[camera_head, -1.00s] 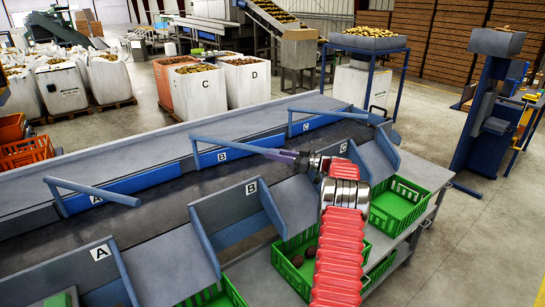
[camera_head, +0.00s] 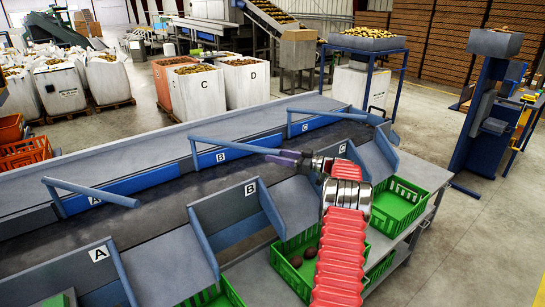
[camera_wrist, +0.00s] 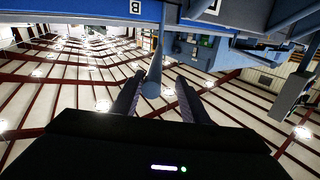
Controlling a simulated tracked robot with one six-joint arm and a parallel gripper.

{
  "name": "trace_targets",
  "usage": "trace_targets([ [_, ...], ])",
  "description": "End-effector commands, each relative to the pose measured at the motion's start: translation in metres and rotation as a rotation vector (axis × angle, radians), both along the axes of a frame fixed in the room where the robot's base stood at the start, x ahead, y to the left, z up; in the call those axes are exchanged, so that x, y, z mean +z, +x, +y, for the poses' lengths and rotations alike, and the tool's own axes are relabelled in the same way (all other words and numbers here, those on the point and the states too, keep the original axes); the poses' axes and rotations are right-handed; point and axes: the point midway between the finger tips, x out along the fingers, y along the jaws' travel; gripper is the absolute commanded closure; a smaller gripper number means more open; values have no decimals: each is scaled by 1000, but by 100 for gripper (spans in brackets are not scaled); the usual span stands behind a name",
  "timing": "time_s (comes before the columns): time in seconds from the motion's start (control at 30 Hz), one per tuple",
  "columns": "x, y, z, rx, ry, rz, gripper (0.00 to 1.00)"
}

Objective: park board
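Three blue diverter boards stand over the dark conveyor belt (camera_head: 150,195), at stations A (camera_head: 90,190), B (camera_head: 232,146) and C (camera_head: 330,113). My gripper (camera_head: 283,157) is at the free end of board B in the head view. In the wrist view, the blue bar of board B (camera_wrist: 153,72) reaches between the two dark fingers of my gripper (camera_wrist: 156,98). Gaps show on both sides of the bar, so my gripper is open around it. My red-sleeved arm hides part of the chutes near station C.
Grey chutes labelled A (camera_head: 99,254), B (camera_head: 251,188) and C line the near side of the belt. Below them are green crates (camera_head: 392,214); one holds a few dark potatoes (camera_head: 303,255). Open floor lies at the right.

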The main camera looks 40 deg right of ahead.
Motion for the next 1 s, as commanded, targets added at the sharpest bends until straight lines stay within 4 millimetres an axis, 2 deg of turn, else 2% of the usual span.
trace_targets([
  [0.6,-1,-95,-43,-3,-1,0,60],
  [0.8,-1,-110,-50,-2,0,0,60],
  [1.0,-1,-112,-51,-1,0,0,60],
])
